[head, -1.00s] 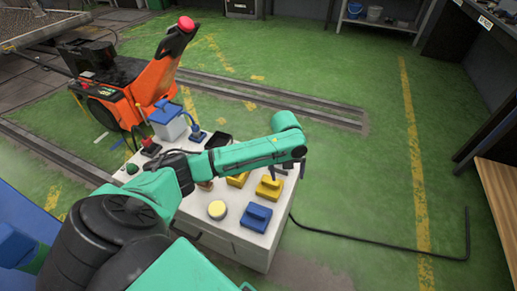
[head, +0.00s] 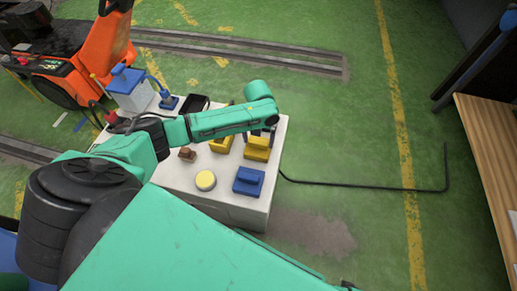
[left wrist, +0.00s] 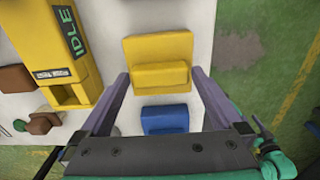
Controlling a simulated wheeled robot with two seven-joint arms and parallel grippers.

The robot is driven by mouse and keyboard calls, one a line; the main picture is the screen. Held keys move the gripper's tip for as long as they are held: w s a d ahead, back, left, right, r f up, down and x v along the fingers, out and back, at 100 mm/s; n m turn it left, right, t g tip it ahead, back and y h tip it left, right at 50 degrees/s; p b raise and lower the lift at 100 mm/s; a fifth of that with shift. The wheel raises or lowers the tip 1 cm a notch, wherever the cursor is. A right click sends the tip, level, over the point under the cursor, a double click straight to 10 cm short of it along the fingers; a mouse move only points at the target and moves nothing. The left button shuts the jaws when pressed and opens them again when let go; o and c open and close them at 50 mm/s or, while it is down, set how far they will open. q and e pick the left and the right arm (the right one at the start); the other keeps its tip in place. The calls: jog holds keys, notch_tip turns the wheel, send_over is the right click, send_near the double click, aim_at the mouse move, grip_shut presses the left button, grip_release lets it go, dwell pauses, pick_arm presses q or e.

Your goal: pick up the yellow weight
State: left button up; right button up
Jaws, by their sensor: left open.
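The yellow weight (head: 257,150), a block with a raised grip, stands on the white cabinet top near its right edge. It also shows in the left wrist view (left wrist: 158,50), upright and uncovered. My left gripper (left wrist: 160,74) is open and empty, with its two purple fingers apart on either side of the weight's raised grip. I cannot tell how far above it the fingertips are. In the head view my left wrist hangs over the weight and mostly hides the fingers. My right gripper is not in view.
A blue weight (head: 248,181) stands just nearer than the yellow one. A yellow box marked IDLE (left wrist: 60,50) is close to the left finger. A round cream button (head: 205,180) and brown piece (head: 187,154) share the white cabinet top (head: 225,205). A black cable crosses the floor.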

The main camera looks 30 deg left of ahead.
pick_arm(q)
jog(key=shift+f, duration=0.3)
jog(key=shift+r, duration=0.1)
grip_shut()
jog(key=shift+w, duration=0.1)
jog(key=shift+r, duration=0.1)
